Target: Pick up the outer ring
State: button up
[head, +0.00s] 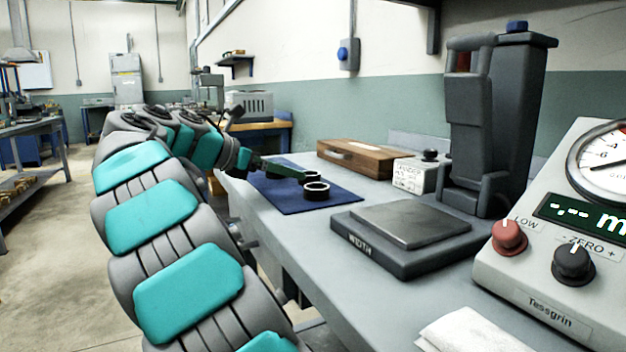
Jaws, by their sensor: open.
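A dark ring (316,195) with a lighter top rim lies on the dark blue mat (280,201) on the grey bench. A second dark round piece (282,183) lies just left of it, partly hidden by my gripper. I cannot tell for sure which is the outer ring. My gripper (300,174) reaches in from the left with dark green fingers low over the mat, above and behind these pieces. It is open and looks empty, though the gap between its fingers is hard to see from here. I cannot tell whether a finger touches a ring.
A black plate marked WIDTH (382,254) stands right of the mat. Behind are a wooden box (352,157), a small white labelled block (414,174) and a tall grey stand (490,120). A dial-and-display unit (548,285) and white cloth (472,333) sit at front right.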

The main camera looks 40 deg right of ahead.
aim_at(309, 178)
jog(key=shift+s+b+x, duration=0.2)
jog(key=shift+b+x, duration=0.2)
jog(key=shift+x, duration=2.4)
jog(key=shift+r, duration=0.1)
jog(key=shift+c, duration=0.4)
jog(key=c, duration=1.5)
